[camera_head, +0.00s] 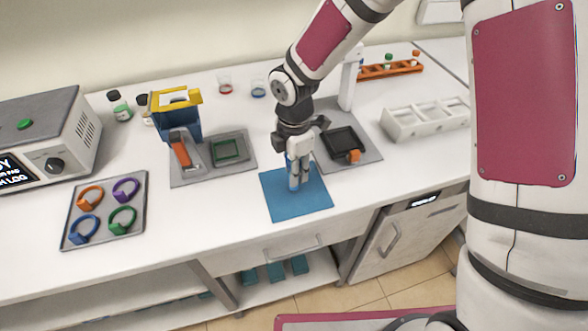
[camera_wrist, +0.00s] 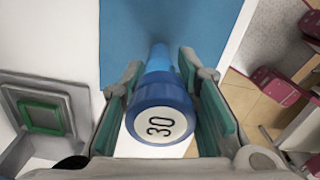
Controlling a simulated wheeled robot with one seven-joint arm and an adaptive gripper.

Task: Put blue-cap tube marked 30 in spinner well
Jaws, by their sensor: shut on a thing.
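My gripper (camera_head: 297,172) is shut on a blue-cap tube, seen in the wrist view with a round white label marked 30 on its cap (camera_wrist: 160,122). In the head view only a bit of the blue tube (camera_head: 293,183) shows between the fingers. The tube is upright over the blue mat (camera_head: 312,203); I cannot tell whether its lower end touches the mat. In the wrist view the finger pads (camera_wrist: 165,92) press on both sides of the cap. I cannot make out a spinner well for certain in either view.
A grey tray with a green frame (camera_head: 228,150) lies left of the mat. A black square holder (camera_head: 343,142) is to the right, near a white post (camera_head: 349,80). A white compartment box (camera_head: 425,120), an orange rack (camera_head: 390,70) and a tray of coloured rings (camera_head: 105,210) stand around.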

